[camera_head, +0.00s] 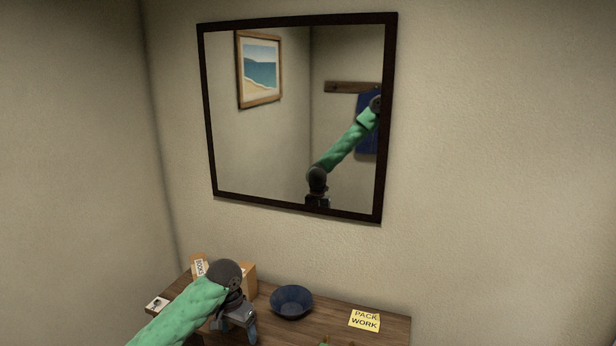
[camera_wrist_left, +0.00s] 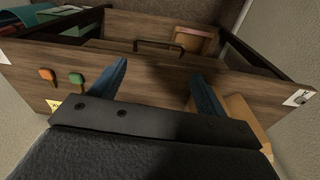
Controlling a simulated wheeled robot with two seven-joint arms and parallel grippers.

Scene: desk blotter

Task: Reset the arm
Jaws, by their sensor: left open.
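My left arm, in a green sleeve, comes in from the lower left in the head view. Its gripper (camera_head: 240,328) is over the wooden desk (camera_head: 385,326), left of a dark blue bowl (camera_head: 292,301). In the left wrist view the two blue fingers (camera_wrist_left: 163,84) are apart with nothing between them. Beyond them is a wooden panel (camera_wrist_left: 150,75) with a dark handle (camera_wrist_left: 158,46). My right gripper is not in view.
A yellow note (camera_head: 365,320) reading "PACK WORK" lies on the desk at right. A cardboard box (camera_head: 250,279) stands behind my gripper. A dark-framed mirror (camera_head: 265,160) on the wall reflects a green arm. Orange (camera_wrist_left: 47,75) and green (camera_wrist_left: 76,79) small items show in the wrist view.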

